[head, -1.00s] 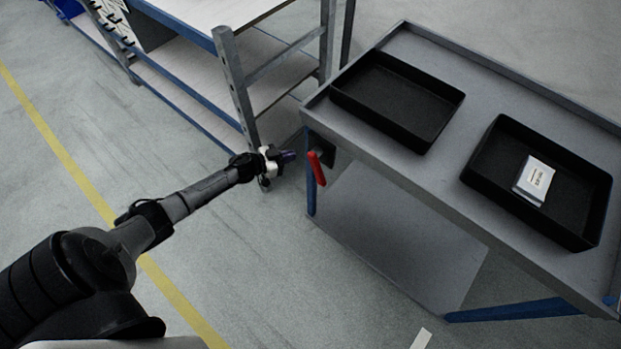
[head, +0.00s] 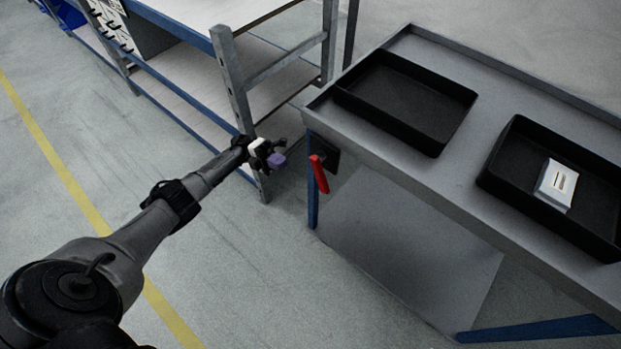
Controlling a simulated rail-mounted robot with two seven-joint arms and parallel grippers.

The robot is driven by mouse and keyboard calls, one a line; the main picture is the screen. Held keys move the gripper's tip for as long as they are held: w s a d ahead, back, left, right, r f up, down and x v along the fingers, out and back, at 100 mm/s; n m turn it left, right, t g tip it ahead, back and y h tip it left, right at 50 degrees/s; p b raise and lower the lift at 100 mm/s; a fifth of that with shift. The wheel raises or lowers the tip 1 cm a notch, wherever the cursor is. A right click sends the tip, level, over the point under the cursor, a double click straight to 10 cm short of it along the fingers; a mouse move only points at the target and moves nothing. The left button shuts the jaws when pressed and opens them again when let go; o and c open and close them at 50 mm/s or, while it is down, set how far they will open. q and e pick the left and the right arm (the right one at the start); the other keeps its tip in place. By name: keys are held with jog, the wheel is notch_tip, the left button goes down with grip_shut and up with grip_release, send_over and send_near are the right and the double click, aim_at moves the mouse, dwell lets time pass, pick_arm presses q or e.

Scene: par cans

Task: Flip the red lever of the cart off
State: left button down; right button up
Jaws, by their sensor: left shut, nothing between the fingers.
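The red lever (head: 319,174) hangs down at the near left corner of the grey cart (head: 400,178), on a dark mount (head: 329,153) under the cart's top. My left gripper (head: 277,160) is to the left of the lever, apart from it, with a visible gap between them. Its fingertips look purple, and it is shut and empty. My right gripper does not show in the head view.
Two black trays sit on the cart: an empty one (head: 405,103) and one (head: 520,170) holding a white box (head: 554,185). A workbench with a metal post (head: 232,80) stands close behind my left gripper. The floor at the left, with a yellow line (head: 60,165), is clear.

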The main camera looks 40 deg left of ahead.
pick_arm(q)
jog(key=shift+s+a+r+m+g, duration=0.1)
jog(key=shift+s+r+m+g, duration=0.05)
jog(key=shift+m+g, duration=0.3)
jog(key=shift+s+r+m+g, duration=0.15)
jog(key=shift+m+g, duration=0.1)
jog(key=shift+m, duration=0.3)
jog(key=p, duration=0.1)
send_near(322, 173)
jog(key=d+f, duration=0.4)
jog(key=d, duration=0.1)
jog(key=shift+w+d+r, duration=0.4)
jog(key=shift+d+r, duration=0.1)
jog(key=shift+d, duration=0.25)
jog(key=shift+d, duration=0.1)
